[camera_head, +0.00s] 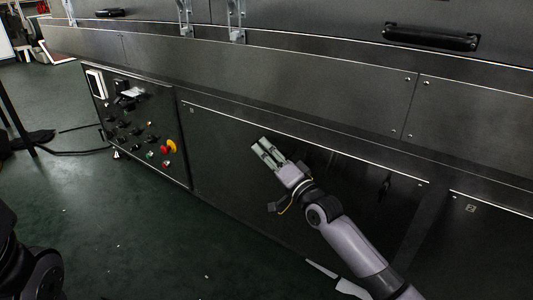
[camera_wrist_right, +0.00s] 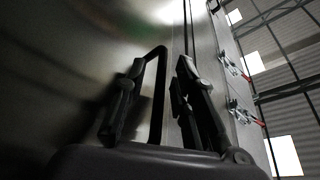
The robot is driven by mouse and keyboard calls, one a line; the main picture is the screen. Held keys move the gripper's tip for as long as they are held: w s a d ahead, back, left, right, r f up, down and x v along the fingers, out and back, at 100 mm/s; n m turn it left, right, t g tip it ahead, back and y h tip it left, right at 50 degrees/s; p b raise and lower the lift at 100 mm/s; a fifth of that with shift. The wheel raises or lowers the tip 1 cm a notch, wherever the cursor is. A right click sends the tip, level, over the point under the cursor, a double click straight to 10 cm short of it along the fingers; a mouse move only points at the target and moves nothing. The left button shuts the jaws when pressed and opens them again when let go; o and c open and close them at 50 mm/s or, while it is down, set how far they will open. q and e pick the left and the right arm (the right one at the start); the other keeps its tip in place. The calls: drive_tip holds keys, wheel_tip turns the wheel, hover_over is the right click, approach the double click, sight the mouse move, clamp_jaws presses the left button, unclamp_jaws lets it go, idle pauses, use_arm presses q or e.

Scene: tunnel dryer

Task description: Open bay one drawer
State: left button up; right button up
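A wide dark front panel (camera_head: 225,140) with a small, unreadable tag at its upper left is in the head view, between the control panel and a panel marked 2. It looks flush in the machine's lower front. A small dark upright fitting (camera_head: 385,187), perhaps its handle, is near its right end. My right gripper (camera_head: 260,147) is in front of the panel's upper left-middle, well left of that fitting; I cannot tell if it touches the panel. My left gripper is not in view.
The control panel (camera_head: 137,125) with knobs and buttons is at left. The panel marked 2 (camera_head: 490,245) is at right. A ledge (camera_head: 260,75) and metal clamps (camera_head: 236,20) are above. Green floor (camera_head: 150,235) is open in front; a cable (camera_head: 80,150) lies at left.

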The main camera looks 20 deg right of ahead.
clamp_jaws()
idle(0.6)
